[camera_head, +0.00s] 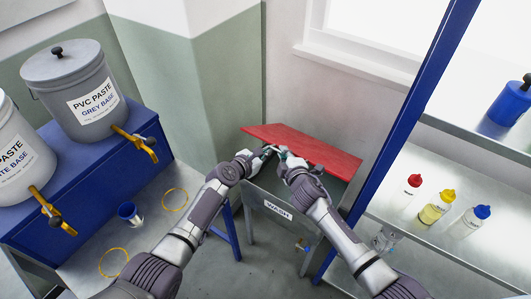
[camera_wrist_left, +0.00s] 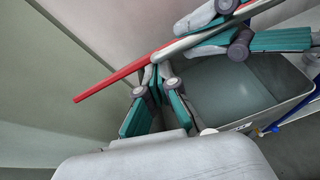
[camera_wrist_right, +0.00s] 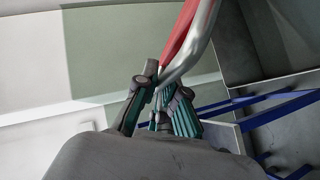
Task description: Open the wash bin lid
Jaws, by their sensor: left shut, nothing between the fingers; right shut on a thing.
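The wash bin (camera_head: 280,210) is a grey box with a "WASH" label on its front. Its red lid (camera_head: 325,152) is tilted up; in the left wrist view the red lid (camera_wrist_left: 110,88) stands raised over the open grey interior (camera_wrist_left: 235,90). My right gripper (camera_head: 285,158) is shut on the lid's grey bar handle (camera_wrist_right: 192,58), which runs along the red lid (camera_wrist_right: 182,35). My left gripper (camera_head: 267,153) is shut and empty beside the right one, close to the lid's front edge. The exact contact at the right fingertips is partly hidden.
A blue post (camera_head: 395,130) and a metal shelf (camera_head: 445,225) with several capped bottles stand right of the bin. A blue cabinet (camera_head: 75,180) with paste buckets (camera_head: 75,90) is at the left. The green-and-white wall corner is close behind the left arm.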

